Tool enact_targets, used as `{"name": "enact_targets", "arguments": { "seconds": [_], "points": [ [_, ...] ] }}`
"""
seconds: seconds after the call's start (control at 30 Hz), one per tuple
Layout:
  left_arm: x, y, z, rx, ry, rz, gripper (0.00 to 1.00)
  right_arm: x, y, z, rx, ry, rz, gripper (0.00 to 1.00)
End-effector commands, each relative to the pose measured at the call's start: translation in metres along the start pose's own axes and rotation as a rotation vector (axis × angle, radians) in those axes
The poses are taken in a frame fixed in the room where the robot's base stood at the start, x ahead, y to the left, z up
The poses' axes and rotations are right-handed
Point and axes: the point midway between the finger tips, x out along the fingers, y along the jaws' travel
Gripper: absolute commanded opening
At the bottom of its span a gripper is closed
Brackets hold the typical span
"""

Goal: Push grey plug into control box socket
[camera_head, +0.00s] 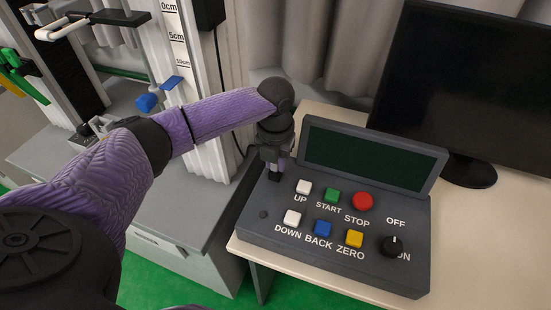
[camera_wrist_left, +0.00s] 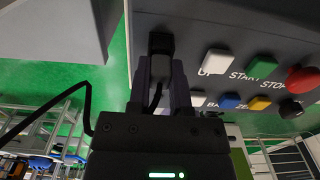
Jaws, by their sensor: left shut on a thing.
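My left gripper (camera_head: 277,172) is at the left side of the dark grey control box (camera_head: 335,260), left of the UP button. It is shut on the grey plug. In the left wrist view the plug (camera_wrist_left: 160,43) is a dark block between the tips of my left gripper (camera_wrist_left: 162,60). Its front end is against or very near the box face; I cannot tell how deep it sits. A black cable (camera_wrist_left: 155,99) runs back between the fingers. The socket itself cannot be made out behind the plug and fingers. My right gripper is not in view.
The box carries coloured buttons, a black OFF/ON knob (camera_head: 395,247) and a dark display (camera_head: 370,160). A black monitor (camera_head: 465,90) stands behind it on the pale table (camera_head: 480,245). The drop tower (camera_head: 200,105) with its scale stands left, close behind my left arm.

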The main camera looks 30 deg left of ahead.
Motion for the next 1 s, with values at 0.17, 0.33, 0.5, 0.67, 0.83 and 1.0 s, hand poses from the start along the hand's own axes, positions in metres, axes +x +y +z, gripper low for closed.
{"name": "enact_targets", "arguments": {
  "seconds": [0.17,0.33,0.5,0.67,0.83,1.0],
  "points": [
    [0.002,0.0,0.0,0.0,0.0,0.0,0.0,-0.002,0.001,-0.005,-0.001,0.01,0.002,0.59],
    [0.004,0.0,0.0,0.0,0.0,0.0,0.48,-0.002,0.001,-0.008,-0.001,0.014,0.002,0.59],
    [0.004,0.0,0.0,0.0,0.0,0.0,0.66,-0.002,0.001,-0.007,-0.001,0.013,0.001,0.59],
    [0.004,0.0,0.0,0.0,0.0,0.0,0.66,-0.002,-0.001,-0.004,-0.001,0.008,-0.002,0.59],
    [-0.035,0.0,0.001,0.001,-0.005,-0.002,0.66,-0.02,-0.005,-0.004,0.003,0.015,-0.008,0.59],
    [-0.077,0.0,0.001,-0.001,-0.005,-0.001,0.66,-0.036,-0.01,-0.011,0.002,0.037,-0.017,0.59]
  ]
}}
